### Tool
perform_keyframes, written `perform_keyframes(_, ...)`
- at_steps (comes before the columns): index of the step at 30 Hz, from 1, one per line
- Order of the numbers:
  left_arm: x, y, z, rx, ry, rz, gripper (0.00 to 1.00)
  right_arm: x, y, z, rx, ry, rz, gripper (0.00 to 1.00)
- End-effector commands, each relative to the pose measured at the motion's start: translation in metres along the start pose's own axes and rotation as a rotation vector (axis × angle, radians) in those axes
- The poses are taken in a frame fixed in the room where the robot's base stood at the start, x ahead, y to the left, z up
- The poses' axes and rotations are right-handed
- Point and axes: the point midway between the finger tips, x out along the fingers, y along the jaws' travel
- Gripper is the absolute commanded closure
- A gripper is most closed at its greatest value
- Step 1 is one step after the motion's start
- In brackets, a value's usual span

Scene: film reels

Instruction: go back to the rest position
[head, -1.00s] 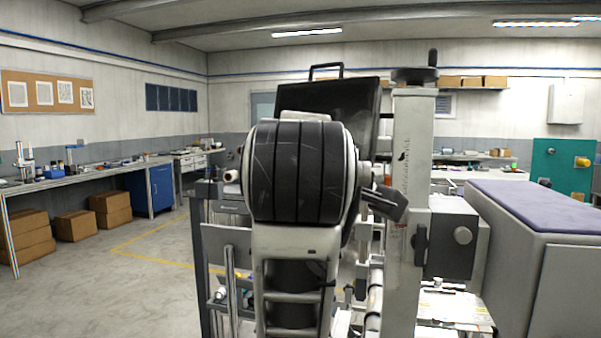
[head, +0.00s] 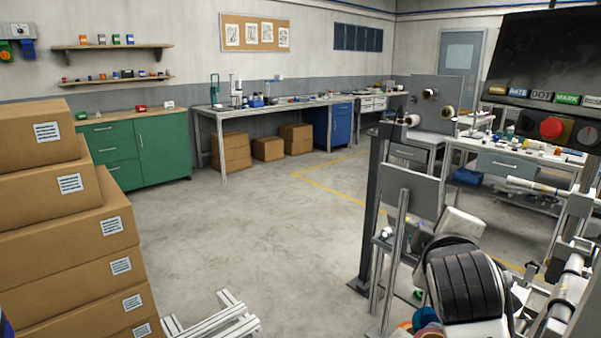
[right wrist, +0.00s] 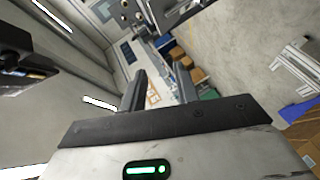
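In the right wrist view my right gripper (right wrist: 160,88) has its two fingers apart, with nothing held between them. Past the fingertips the room shows tilted, with brown boxes and the far wall. In the head view part of my arm, with a black banded joint, shows at the lower right, and no fingers of either gripper show. My left gripper is not in view.
A machine stands at the right with a dark control panel (head: 545,60) and a red button (head: 551,128). A grey upright plate (head: 440,98) carries small rollers. Stacked cardboard boxes (head: 60,245) stand at the left. The floor (head: 250,220) between is open.

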Motion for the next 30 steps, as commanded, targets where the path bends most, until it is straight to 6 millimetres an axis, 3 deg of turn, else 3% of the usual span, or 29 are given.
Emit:
perform_keyframes(1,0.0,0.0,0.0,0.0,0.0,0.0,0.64,0.01,-0.046,0.007,0.036,0.029,-0.065,0.69)
perform_keyframes(4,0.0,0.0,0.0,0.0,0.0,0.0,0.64,0.014,-0.122,0.017,0.157,0.091,-0.174,0.69)
perform_keyframes(7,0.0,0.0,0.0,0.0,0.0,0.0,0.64,0.004,-0.197,0.034,0.304,0.13,-0.294,0.69)
perform_keyframes(12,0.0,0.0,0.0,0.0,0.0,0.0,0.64,-0.041,-0.308,0.073,0.6,0.126,-0.498,0.69)
perform_keyframes(15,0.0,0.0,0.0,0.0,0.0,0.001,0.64,-0.074,-0.352,0.095,0.764,0.093,-0.587,0.69)
perform_keyframes(18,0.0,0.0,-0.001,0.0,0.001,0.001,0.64,-0.101,-0.38,0.113,0.892,0.056,-0.643,0.69)
perform_keyframes(21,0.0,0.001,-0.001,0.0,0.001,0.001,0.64,-0.117,-0.394,0.123,0.971,0.032,-0.671,0.69)
perform_keyframes(30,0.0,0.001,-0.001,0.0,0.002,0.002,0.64,-0.123,-0.399,0.127,1.006,0.022,-0.68,0.69)
